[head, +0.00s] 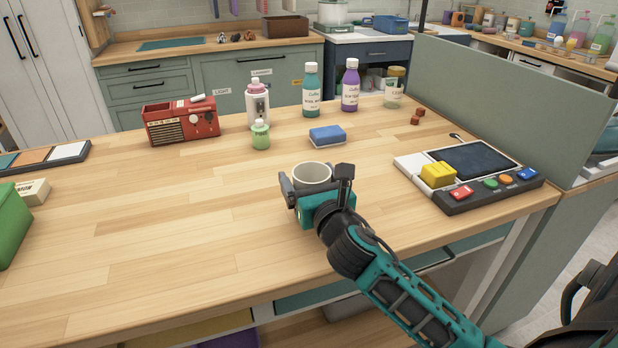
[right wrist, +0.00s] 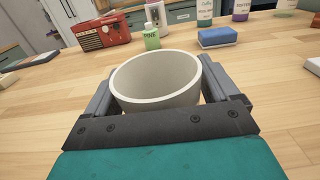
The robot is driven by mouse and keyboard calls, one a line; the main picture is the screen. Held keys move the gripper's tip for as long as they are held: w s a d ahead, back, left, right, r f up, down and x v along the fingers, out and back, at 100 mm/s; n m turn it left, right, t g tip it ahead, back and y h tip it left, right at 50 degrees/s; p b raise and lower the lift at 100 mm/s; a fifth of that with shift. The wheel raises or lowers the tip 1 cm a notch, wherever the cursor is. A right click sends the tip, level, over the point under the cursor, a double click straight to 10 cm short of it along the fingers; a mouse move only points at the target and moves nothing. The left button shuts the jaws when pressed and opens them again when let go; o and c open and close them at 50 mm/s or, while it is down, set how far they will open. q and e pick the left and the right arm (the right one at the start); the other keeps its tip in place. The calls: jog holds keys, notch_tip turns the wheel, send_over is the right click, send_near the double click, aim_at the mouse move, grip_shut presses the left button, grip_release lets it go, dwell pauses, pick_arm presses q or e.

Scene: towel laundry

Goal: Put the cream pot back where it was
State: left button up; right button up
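The cream pot (head: 312,174) is a round, empty, open-topped pot near the middle of the wooden table. My right gripper (head: 315,185) has one finger on each side of it and is shut on it. In the right wrist view the pot (right wrist: 155,82) sits upright between the two fingers (right wrist: 160,100), its rim facing up and its inside empty. The gripper body hides its base, so I cannot tell whether it touches the table. My left gripper is not in view.
A blue sponge (head: 327,137), a green bottle (head: 260,135) and a red radio (head: 181,121) stand beyond the pot. A device with a dark screen (head: 472,160) and a yellow block (head: 438,175) lie right. A green box (head: 10,225) is at left. The table's left-middle is clear.

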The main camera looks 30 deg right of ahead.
jog(key=shift+o, duration=0.9)
jog(key=shift+r, duration=0.25)
jog(key=v, duration=1.2)
jog(key=shift+f+b, duration=0.1)
jog(key=shift+b, duration=0.2)
jog(key=shift+s, duration=0.15)
